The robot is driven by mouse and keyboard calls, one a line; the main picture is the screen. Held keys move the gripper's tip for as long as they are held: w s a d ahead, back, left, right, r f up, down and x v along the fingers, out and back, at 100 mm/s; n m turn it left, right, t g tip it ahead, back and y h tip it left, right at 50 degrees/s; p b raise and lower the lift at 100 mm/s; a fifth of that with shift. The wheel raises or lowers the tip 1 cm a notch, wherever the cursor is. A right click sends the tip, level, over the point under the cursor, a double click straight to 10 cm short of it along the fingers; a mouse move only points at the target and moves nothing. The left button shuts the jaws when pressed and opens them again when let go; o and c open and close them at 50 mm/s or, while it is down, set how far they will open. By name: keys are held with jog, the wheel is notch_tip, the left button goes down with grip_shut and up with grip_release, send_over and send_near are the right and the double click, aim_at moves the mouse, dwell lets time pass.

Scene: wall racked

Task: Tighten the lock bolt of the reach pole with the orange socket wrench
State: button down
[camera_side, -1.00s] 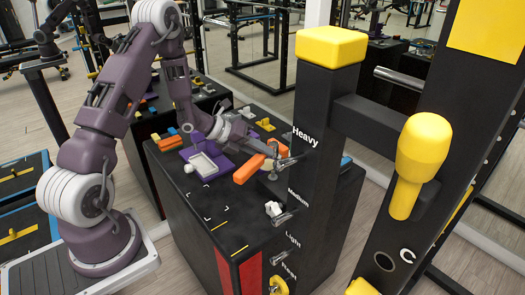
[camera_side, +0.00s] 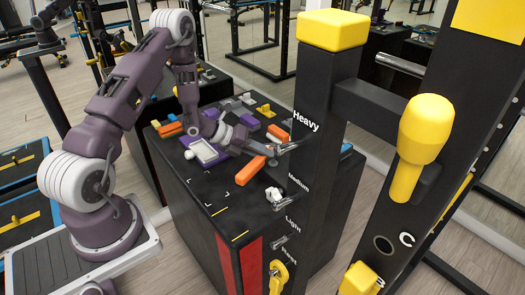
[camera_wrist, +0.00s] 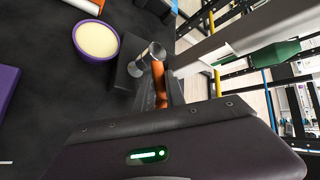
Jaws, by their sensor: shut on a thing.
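My gripper (camera_side: 262,149) is low over the black bench top, just left of the black post. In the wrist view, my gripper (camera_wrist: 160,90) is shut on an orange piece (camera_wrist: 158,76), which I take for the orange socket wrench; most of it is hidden. A shiny silver cylinder (camera_wrist: 148,58) stands beside the orange piece; I cannot tell whether it is the wrench's socket or a bolt.
A yellow-handled knob (camera_side: 415,150) is at the right. A purple tray (camera_side: 203,150) and small coloured parts lie on the bench (camera_side: 205,190). A purple-rimmed bowl (camera_wrist: 97,40) is near.

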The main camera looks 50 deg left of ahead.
jog(key=shift+f, duration=1.35)
jog(key=c, duration=2)
grip_release()
grip_shut()
